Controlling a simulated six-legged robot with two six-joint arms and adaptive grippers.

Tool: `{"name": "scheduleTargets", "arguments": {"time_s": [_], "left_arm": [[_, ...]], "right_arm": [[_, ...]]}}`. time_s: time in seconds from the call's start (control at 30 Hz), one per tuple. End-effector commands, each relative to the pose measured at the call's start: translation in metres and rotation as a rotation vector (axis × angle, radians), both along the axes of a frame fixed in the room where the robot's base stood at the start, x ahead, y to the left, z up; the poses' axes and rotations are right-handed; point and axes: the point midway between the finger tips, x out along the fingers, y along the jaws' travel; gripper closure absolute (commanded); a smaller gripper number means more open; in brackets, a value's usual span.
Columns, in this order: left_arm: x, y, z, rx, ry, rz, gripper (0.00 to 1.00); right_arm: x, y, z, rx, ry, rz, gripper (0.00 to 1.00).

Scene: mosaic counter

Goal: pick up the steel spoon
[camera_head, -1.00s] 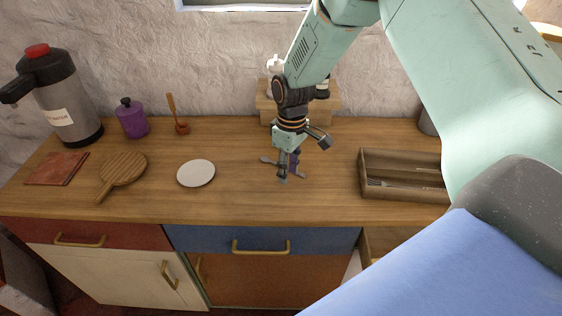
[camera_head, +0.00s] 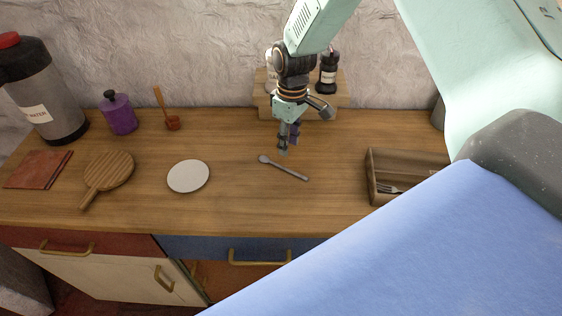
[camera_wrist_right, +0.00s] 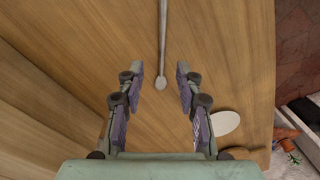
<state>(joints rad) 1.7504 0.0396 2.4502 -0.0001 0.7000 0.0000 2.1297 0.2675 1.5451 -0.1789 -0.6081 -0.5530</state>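The steel spoon (camera_head: 284,168) lies flat on the wooden counter, its bowl at the left end and its handle slanting toward the front right. My right gripper (camera_head: 289,145) is above and behind the spoon, open and empty. In the right wrist view the spoon (camera_wrist_right: 163,40) runs up from between the open fingers (camera_wrist_right: 161,75) to the top edge, with its bowl end between the fingertips in the picture. The gripper appears above it and not touching. My left gripper is not in view.
A white plate (camera_head: 188,176) and a round wooden board (camera_head: 108,171) lie left of the spoon. A wooden cutlery tray (camera_head: 371,178) with a fork (camera_head: 390,189) stands to the right. A wooden rack (camera_head: 262,101) with bottles stands behind the gripper. The counter around the spoon is clear.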

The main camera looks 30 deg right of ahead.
Motion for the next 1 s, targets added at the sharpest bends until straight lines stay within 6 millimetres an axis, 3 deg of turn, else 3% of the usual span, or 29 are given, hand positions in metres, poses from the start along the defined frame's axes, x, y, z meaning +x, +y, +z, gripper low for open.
{"name": "scheduleTargets", "arguments": {"time_s": [0.6, 0.93, 1.0], "left_arm": [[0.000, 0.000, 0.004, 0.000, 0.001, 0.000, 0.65], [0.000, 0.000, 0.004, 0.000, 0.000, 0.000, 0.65], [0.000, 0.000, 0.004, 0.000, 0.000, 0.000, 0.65]], "right_arm": [[-0.011, 0.004, -0.071, 0.000, 0.002, 0.000, 0.64], [-0.009, 0.003, -0.078, 0.000, 0.001, 0.000, 0.64], [-0.009, 0.002, -0.078, 0.000, 0.000, 0.000, 0.69]]}}
